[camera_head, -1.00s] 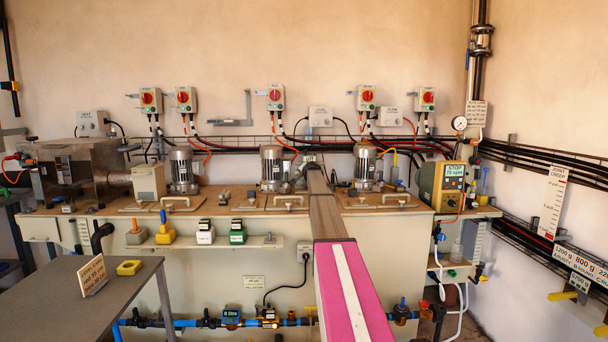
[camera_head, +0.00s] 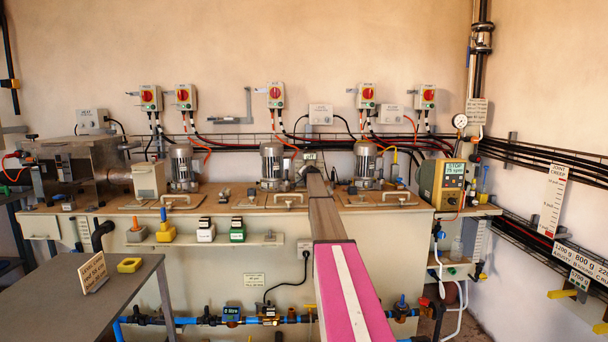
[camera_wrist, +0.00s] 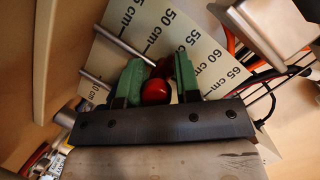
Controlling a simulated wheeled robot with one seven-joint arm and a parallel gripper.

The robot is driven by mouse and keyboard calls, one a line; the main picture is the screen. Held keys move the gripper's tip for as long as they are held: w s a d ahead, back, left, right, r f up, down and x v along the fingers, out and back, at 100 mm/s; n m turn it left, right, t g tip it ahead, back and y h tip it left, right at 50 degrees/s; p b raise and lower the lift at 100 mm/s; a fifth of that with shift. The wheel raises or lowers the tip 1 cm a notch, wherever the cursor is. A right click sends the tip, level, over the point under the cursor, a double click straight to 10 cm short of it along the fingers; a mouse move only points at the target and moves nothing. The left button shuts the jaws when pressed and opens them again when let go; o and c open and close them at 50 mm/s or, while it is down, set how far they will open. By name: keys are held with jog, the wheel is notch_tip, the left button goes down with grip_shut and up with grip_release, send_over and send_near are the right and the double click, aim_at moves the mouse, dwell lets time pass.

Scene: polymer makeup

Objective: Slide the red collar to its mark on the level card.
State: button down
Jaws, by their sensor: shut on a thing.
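In the wrist view my gripper (camera_wrist: 159,72) has two green-padded fingers, shut on the red collar (camera_wrist: 155,92), whose round, glossy red end faces the camera. A darker red part shows behind it between the fingers. The pale level card (camera_wrist: 205,52) lies behind the fingers, tilted in the picture, with black marks reading 50, 55, 60 and 65 cm. The fingers cover part of the card, so I cannot tell which mark the collar sits at. In the head view my arm hides the collar and the card.

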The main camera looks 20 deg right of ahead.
jog(key=c, duration=0.9)
grip_release()
jog(key=shift+c, duration=0.2)
jog(key=shift+s, duration=0.1)
jog(key=v, duration=1)
jog(key=shift+s, duration=0.35)
jog(key=shift+r, duration=0.15)
